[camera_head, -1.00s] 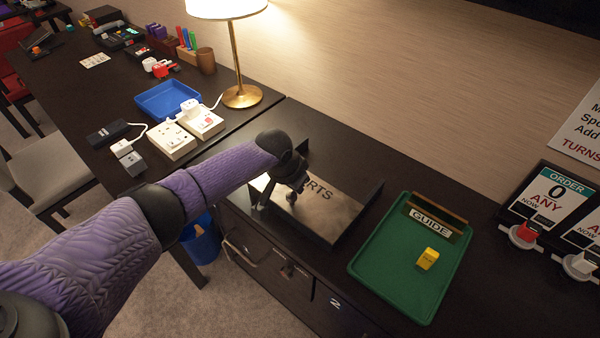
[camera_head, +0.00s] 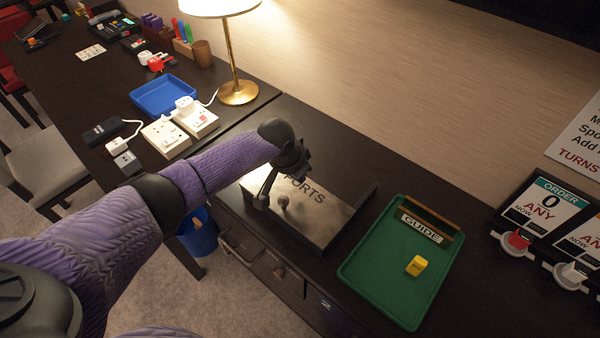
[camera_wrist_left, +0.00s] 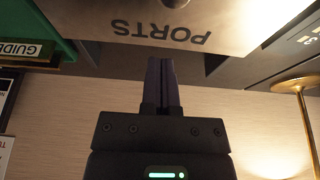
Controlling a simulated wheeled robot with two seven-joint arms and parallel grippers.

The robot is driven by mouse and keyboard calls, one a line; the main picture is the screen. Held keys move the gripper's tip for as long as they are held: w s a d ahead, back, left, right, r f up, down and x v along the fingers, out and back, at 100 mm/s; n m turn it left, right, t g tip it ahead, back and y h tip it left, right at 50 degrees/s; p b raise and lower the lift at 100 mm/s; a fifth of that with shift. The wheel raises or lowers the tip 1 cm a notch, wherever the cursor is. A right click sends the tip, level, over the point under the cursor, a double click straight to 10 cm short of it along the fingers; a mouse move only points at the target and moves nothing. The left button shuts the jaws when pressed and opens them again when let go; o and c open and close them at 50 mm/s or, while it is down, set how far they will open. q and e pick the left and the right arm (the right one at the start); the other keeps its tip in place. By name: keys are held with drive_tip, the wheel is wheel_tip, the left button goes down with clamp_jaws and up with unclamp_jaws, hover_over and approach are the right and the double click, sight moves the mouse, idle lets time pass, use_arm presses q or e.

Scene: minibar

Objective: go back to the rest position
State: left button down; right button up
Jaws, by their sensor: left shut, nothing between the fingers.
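My left arm comes in from the left in the head view. My left gripper (camera_head: 265,199) hangs over the left part of the metal plate marked PORTS (camera_head: 328,222). In the left wrist view its fingers (camera_wrist_left: 162,62) are together with nothing between them, and the plate (camera_wrist_left: 190,15) shows beyond the tips. I cannot tell the exact gap between the fingers and the plate. My right gripper is not in view.
A brass lamp (camera_head: 232,60), white power blocks (camera_head: 166,138) and a blue tray (camera_head: 150,104) stand left behind. Order signs (camera_head: 545,205) stand at right.

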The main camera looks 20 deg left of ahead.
use_arm(q)
drive_tip(key=d+p+v, duration=0.1)
drive_tip(key=p+v, duration=0.2)
drive_tip(key=v, duration=0.4)
drive_tip(key=s+d+f+m+h, duration=0.25)
drive_tip(key=s+d, duration=0.55)
drive_tip(key=s, duration=0.4)
drive_tip(key=s+a+r+n+y, duration=0.1)
drive_tip(key=s+a+n+y, duration=0.15)
drive_tip(key=s, duration=0.35)
drive_tip(key=s+a+r+n+y, duration=0.1)
drive_tip(key=s+a+n, duration=0.15)
drive_tip(key=s, duration=0.45)
wheel_tip(320, 180, down, 19)
drive_tip(key=s+a+g, duration=0.2)
drive_tip(key=s, duration=0.1)
drive_tip(key=s+a+f+m+g+b, duration=0.1)
drive_tip(key=s+a+f, duration=0.1)
drive_tip(key=s+f, duration=0.9)
drive_tip(key=shift+s+a+f+b, duration=0.25)
drive_tip(key=shift+s+f+b, duration=0.1)
drive_tip(key=shift+s, duration=0.85)
